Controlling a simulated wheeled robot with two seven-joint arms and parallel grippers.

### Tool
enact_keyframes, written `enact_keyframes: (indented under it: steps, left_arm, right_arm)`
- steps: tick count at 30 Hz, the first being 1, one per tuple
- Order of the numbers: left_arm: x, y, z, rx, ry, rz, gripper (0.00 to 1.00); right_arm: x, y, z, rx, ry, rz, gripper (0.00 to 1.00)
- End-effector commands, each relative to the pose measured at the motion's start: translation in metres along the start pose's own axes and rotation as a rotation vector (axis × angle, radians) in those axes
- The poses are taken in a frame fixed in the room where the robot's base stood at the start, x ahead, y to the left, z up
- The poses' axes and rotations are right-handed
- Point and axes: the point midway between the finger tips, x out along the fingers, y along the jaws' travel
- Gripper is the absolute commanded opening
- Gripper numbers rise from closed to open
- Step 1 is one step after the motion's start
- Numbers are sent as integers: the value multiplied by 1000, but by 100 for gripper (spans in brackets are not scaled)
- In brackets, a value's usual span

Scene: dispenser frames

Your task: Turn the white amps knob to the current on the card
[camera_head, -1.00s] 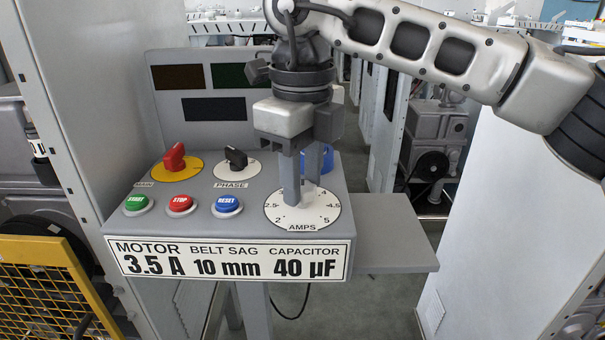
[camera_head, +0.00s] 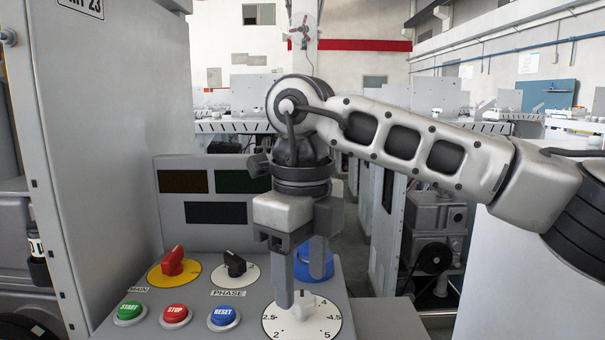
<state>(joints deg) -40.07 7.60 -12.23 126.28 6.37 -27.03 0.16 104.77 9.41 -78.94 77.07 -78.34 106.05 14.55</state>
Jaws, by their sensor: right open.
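The white amps knob (camera_head: 306,302) stands on a round white dial (camera_head: 326,326) at the panel's lower right. The numbers 2, 2.5, 4.5 and 5 show on the dial; its upper part is partly hidden by my gripper. My right gripper (camera_head: 302,285) points down over the dial with its fingers apart, close to the knob; contact cannot be made out. The knob's pointer direction is not clear. The card with the motor current is below the picture's edge now; the earlier view reads MOTOR 3.5 A. My left gripper is out of view.
A red main switch (camera_head: 172,262) and a black phase knob (camera_head: 235,264) sit left of the dial. Green START (camera_head: 130,311), red STOP (camera_head: 175,314) and blue RESET (camera_head: 223,317) buttons line the front. A blue part (camera_head: 318,262) stands behind the gripper. A grey shelf (camera_head: 385,318) extends right.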

Motion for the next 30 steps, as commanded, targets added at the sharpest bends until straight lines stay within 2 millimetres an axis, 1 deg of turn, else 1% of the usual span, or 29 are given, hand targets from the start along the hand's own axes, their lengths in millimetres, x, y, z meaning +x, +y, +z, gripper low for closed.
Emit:
enact_keyframes:
  steps: [1, 9, 12, 16, 21, 30]
  left_arm:
    - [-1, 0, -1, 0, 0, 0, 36]
    - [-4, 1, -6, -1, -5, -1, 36]
    - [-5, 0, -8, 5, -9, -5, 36]
    - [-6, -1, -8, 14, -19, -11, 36]
    - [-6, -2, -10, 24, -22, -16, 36]
    - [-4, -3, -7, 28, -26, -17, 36]
  right_arm:
    - [-13, 0, 0, 0, -3, -3, 54]
    - [-81, 0, 0, 2, -4, -3, 54]
    - [-103, 0, 0, 2, -3, -3, 54]
    - [-125, 0, 0, 2, -3, -4, 54]
    - [-137, 0, 0, 0, -3, -2, 54]
    - [-138, 0, 0, 0, -3, -1, 54]
